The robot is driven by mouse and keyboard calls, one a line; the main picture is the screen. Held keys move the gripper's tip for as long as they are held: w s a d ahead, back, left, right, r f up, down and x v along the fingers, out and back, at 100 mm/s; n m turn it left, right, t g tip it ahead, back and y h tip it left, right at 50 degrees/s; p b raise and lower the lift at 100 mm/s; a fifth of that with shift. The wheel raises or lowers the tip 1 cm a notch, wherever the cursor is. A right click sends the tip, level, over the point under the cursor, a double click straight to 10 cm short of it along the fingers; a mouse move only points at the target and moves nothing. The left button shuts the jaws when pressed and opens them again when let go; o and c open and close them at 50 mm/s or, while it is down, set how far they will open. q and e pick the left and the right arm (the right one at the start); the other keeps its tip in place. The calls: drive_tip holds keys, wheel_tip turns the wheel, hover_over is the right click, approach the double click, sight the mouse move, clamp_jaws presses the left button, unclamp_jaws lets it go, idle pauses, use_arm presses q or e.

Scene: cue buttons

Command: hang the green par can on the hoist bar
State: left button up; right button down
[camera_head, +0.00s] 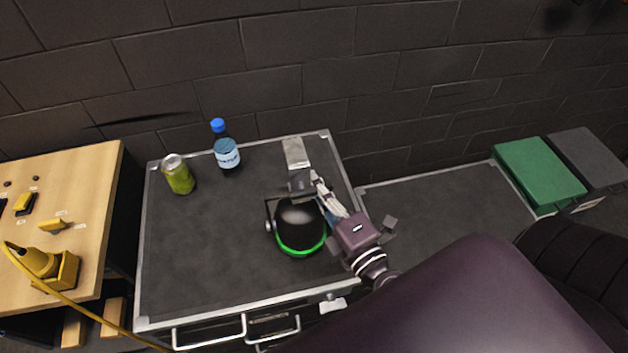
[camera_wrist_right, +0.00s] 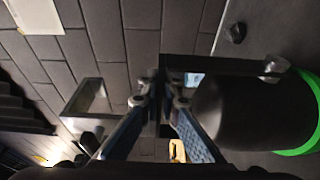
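The green par can (camera_head: 299,226) is a black can with a bright green rim, a side knob and a yoke. It is over the right part of the dark case top; I cannot tell whether it touches it. A silver hook piece (camera_head: 296,152) extends from its yoke toward the wall. My right gripper (camera_head: 316,184) is at the yoke, beside the can. In the right wrist view the fingers (camera_wrist_right: 165,102) close around the dark bracket between the can (camera_wrist_right: 250,112) and the hook piece (camera_wrist_right: 91,98). My left gripper and the hoist bar are not in view.
A green drink can (camera_head: 178,174) and a blue-capped bottle (camera_head: 226,149) stand on the case (camera_head: 190,265). Green (camera_head: 538,172) and grey boxes lie at right. A block wall stands behind.

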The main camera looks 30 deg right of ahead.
drive_tip(key=shift+s+r, duration=0.1)
drive_tip(key=shift+r, duration=0.05)
drive_tip(key=c, duration=2.6)
unclamp_jaws()
drive_tip(key=shift+f, duration=0.25)
drive_tip(key=o, duration=0.4)
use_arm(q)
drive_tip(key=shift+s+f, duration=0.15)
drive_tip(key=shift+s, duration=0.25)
use_arm(e)
drive_tip(key=shift+o, duration=0.2)
